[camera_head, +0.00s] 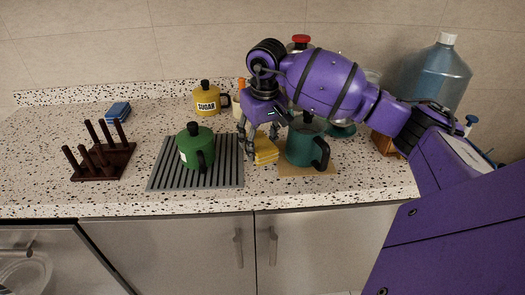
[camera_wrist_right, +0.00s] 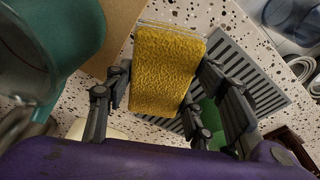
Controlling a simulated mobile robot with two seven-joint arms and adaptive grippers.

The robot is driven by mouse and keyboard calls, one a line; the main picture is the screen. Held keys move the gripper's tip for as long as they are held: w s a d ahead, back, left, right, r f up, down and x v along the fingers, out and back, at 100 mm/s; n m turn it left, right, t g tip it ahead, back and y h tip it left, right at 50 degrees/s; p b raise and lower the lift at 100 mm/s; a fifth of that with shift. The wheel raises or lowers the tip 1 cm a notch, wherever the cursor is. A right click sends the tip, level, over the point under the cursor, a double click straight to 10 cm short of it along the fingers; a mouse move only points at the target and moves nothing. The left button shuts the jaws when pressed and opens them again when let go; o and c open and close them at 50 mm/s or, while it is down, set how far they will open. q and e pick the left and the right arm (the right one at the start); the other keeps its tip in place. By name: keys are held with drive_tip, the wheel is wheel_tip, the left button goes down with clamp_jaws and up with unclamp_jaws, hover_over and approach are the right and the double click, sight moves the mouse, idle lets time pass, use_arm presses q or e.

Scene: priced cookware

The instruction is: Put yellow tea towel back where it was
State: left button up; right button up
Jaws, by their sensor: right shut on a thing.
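The folded yellow tea towel (camera_head: 265,154) is at the front middle of the counter, between the grey ribbed mat and the teal pot. My right gripper (camera_head: 258,140) reaches down from above and is shut on it. In the right wrist view the yellow tea towel (camera_wrist_right: 165,75) sits between the two fingers of the right gripper (camera_wrist_right: 163,85). I cannot tell whether the towel touches the counter. A folded blue cloth (camera_head: 118,111) lies at the back left. My left gripper is out of view.
The teal pot (camera_head: 303,146) stands on a tan board (camera_head: 310,170) just right of the towel. A green pot (camera_head: 192,150) stands on the grey ribbed mat (camera_head: 228,174). A yellow sugar pot (camera_head: 206,101) is behind. A dark peg rack (camera_head: 102,172) stands left. The counter's front left is clear.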

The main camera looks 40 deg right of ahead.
drive_tip(key=shift+w+d+f, duration=0.15)
drive_tip(key=shift+d+f, duration=0.2)
drive_tip(key=shift+f, duration=0.05)
drive_tip(key=shift+w+d+f, duration=0.1)
drive_tip(key=shift+d+f, duration=0.05)
drive_tip(key=shift+f, duration=0.8)
drive_tip(key=shift+w+d+f, duration=0.1)
drive_tip(key=shift+f, duration=0.85)
drive_tip(key=shift+f, duration=0.35)
drive_tip(key=o, duration=1)
